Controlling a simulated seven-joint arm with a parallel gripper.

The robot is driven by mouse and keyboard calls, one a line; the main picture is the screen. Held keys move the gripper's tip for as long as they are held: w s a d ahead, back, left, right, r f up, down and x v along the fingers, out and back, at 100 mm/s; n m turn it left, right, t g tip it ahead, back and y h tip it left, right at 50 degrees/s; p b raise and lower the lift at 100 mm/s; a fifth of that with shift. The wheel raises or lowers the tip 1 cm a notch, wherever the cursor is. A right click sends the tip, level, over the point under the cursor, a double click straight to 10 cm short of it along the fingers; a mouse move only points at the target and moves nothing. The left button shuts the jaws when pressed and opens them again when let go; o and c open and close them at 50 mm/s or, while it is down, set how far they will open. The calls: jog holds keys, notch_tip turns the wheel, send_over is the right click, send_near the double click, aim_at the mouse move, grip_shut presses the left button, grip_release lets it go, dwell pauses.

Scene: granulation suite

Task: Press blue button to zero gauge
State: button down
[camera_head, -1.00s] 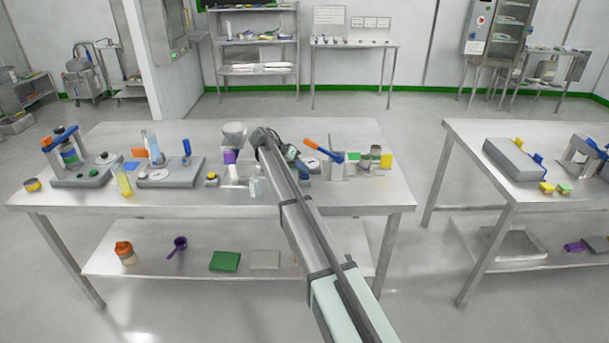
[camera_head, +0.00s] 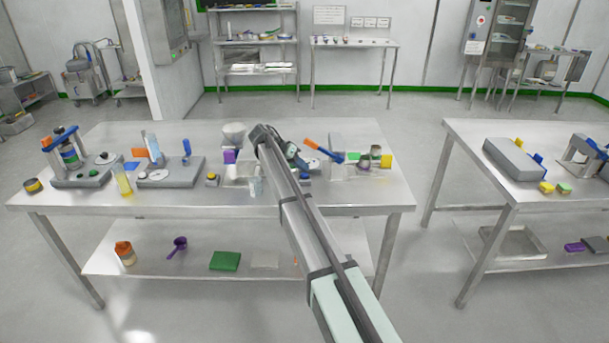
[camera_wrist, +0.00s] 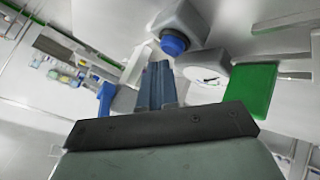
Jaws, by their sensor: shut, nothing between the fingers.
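The blue button (camera_wrist: 173,45) shows in the wrist view as a round blue cap at the end of a grey housing (camera_wrist: 179,20). Beside it is the white gauge dial (camera_wrist: 207,77) with a dark needle; its reading is too small to tell. My gripper (camera_wrist: 157,68) is shut and empty, with its tips just below and left of the button in the picture. I cannot tell whether they touch it. In the head view the dial (camera_head: 311,163) lies just right of my wrist, and my arm hides much of this area, including the button.
A green block (camera_wrist: 250,92) stands right of the dial in the wrist view. In the head view an orange-and-blue handled tool (camera_head: 322,150) and small jars (camera_head: 375,153) are to the right.

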aim_at(302, 174)
jog(key=shift+r, duration=0.25)
jog(key=shift+r, duration=2.5)
